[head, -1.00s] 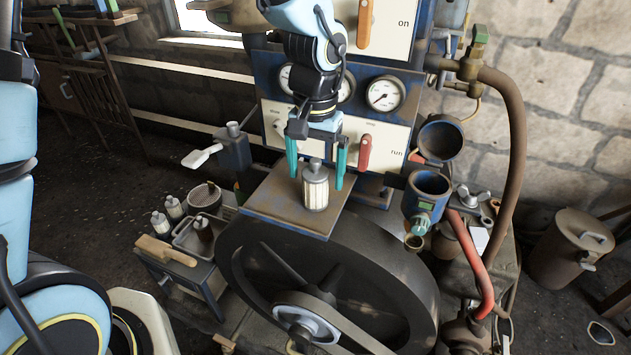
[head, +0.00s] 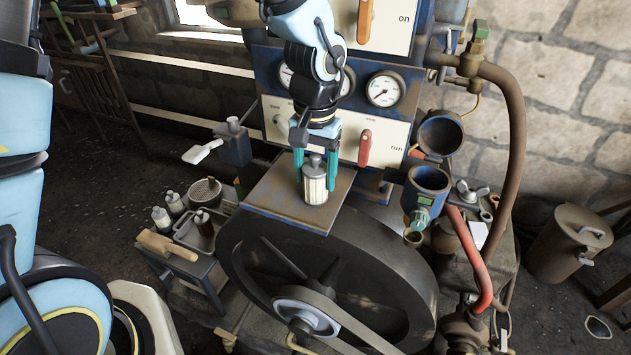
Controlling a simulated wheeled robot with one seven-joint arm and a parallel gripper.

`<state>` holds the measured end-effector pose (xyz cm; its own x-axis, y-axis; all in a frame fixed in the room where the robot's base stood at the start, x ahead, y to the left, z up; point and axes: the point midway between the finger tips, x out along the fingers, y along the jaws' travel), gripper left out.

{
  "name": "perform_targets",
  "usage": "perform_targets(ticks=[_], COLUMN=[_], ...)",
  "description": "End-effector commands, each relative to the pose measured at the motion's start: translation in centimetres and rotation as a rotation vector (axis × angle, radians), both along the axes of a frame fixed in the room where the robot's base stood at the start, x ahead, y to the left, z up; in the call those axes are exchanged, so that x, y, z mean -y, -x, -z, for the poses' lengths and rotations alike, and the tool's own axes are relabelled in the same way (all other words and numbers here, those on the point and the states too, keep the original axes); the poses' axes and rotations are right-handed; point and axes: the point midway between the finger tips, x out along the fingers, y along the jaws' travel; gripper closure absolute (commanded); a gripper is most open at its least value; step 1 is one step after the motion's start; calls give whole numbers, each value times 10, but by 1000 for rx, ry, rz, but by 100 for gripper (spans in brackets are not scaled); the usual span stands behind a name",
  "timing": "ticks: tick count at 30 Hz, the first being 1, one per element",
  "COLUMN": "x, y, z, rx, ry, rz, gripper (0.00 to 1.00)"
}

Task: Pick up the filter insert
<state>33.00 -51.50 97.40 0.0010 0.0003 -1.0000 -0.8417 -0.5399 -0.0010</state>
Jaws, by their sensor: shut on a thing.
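The filter insert (head: 315,184) is a small pale ribbed cylinder with a grey cap and a grey base. It stands upright on a brown metal plate (head: 270,200) above the big black wheel. My gripper (head: 315,182) points down over it, with one teal finger on each side of the insert. The fingers are closed in on it. From this view I see no gap between the insert's base and the plate.
A control panel with gauges (head: 383,90) and a red-handled lever (head: 364,149) stands just behind. Blue cups (head: 428,185) sit to the right. A side cart (head: 208,268) with bottles stands at left. The black wheel (head: 330,260) lies below the plate.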

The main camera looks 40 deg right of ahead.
Motion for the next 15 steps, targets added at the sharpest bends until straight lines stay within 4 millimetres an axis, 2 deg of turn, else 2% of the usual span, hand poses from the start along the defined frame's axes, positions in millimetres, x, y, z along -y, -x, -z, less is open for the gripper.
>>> perform_targets(ticks=[1,9,15], x=[0,0,0], y=[0,0,0], z=[0,0,-1], rx=[0,1,1], ry=[0,1,1], rz=[0,0,0], gripper=[69,99,100])
